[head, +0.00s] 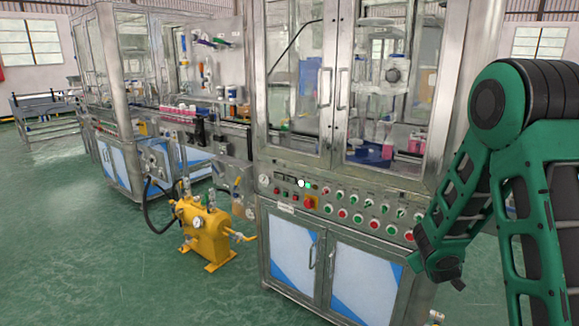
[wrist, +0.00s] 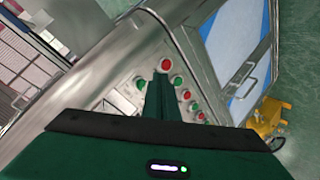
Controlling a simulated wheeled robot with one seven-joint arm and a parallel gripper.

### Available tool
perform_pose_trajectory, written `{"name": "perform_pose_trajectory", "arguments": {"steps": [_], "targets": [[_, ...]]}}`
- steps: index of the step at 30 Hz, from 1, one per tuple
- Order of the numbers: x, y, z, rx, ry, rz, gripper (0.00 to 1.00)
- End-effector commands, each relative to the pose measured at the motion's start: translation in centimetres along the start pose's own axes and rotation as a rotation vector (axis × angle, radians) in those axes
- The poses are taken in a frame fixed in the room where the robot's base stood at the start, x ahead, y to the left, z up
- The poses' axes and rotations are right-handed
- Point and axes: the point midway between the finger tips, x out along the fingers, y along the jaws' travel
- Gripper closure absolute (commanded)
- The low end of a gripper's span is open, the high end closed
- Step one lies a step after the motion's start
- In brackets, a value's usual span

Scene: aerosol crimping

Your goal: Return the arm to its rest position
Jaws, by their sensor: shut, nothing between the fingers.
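My green and black arm (head: 482,190) reaches in from the right of the head view. It bends at a high elbow, and its forearm slopes down and to the left in front of the machine's right side. In the wrist view my gripper (wrist: 162,80) points at the control panel (wrist: 135,72). Its fingers are together with nothing between them. The fingertips overlap a red button (wrist: 166,65) in that picture; I cannot tell whether they touch it. In the head view the hand's lower end is dark and the fingers are not clear.
The steel control panel (head: 340,212) carries rows of red and green buttons. Glass doors (head: 300,80) are above it and blue-white cabinet doors (head: 360,287) below. A yellow pump (head: 207,235) with a black hose stands left. The green floor (head: 90,255) at left is clear.

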Motion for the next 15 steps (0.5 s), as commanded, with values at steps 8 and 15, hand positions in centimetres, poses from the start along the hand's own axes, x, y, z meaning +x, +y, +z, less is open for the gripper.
{"name": "perform_pose_trajectory", "arguments": {"steps": [8, 15], "targets": [[-6.9, 6.9, 5.1, 0.210, -0.301, 0.007, 1.00], [-15.1, 9.3, 9.6, 0.403, -0.548, -0.033, 1.00]]}}
